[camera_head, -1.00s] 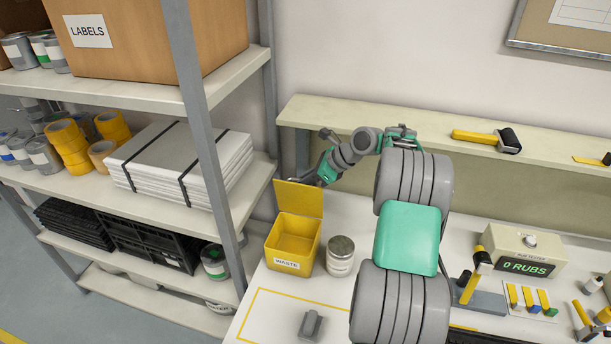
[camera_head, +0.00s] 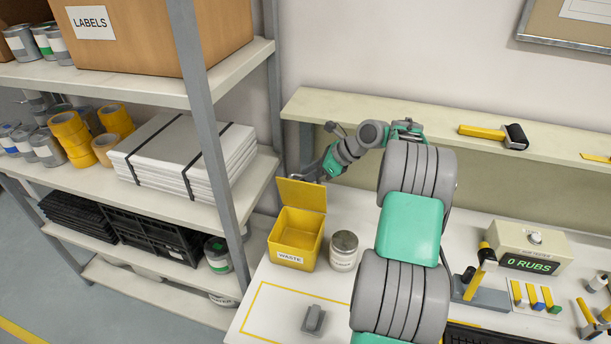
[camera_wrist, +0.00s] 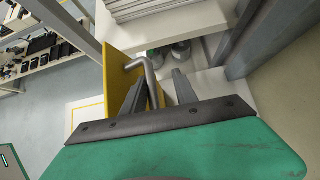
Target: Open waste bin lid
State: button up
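The yellow waste bin (camera_head: 298,240) with a "WASTE" label stands on the worktable at the left end. Its yellow lid (camera_head: 302,194) stands up, roughly upright, at the back of the bin, and the bin's inside shows. My gripper (camera_head: 314,176) is behind the lid near its top right corner. In the wrist view, my gripper (camera_wrist: 160,82) has its two fingers apart, with the bent metal handle (camera_wrist: 150,75) between them. The handle is beside the yellow lid (camera_wrist: 118,62), and the left finger is close to the lid. Contact cannot be told.
A lidded tin (camera_head: 343,250) stands right of the bin. A shelf rack (camera_head: 205,110) is close on the left, and a raised shelf (camera_head: 440,132) runs behind. A grey block (camera_head: 313,320) lies in front on the table. The rub tester (camera_head: 528,248) stands at right.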

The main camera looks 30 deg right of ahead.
jog(key=shift+d, duration=0.1)
jog(key=v, duration=0.7)
jog(key=shift+d+r, duration=0.2)
jog(key=shift+r, duration=0.05)
jog(key=shift+s, duration=0.15)
jog(key=a+r+n, duration=0.1)
jog(key=a+n, duration=0.1)
jog(key=a, duration=0.1)
jog(key=a+r+n+h+b, duration=0.1)
jog(key=a+n, duration=0.1)
jog(key=a, duration=0.1)
jog(key=a+r+n, duration=0.1)
jog(key=a+n, duration=0.1)
jog(key=a, duration=0.2)
jog(key=shift+r+n+g+h, duration=0.1)
jog(key=shift+n+g+h, duration=0.2)
jog(key=shift+n+g, duration=0.1)
jog(key=s+a+n+h+b, duration=0.2)
jog(key=s+a+n, duration=0.3)
jog(key=a+n, duration=0.25)
jog(key=s+a+f+n+h, duration=0.1)
jog(key=s+a+f+n, duration=0.1)
jog(key=s+n, duration=0.4)
jog(key=s+a+f+n+h+b, duration=0.1)
jog(key=s+a+f+n+h, duration=0.1)
jog(key=s+n, duration=0.4)
jog(key=s+f, duration=0.1)
jog(key=s, duration=0.4)
jog(key=shift+s+g, duration=0.3)
jog(key=shift+s, duration=0.1)
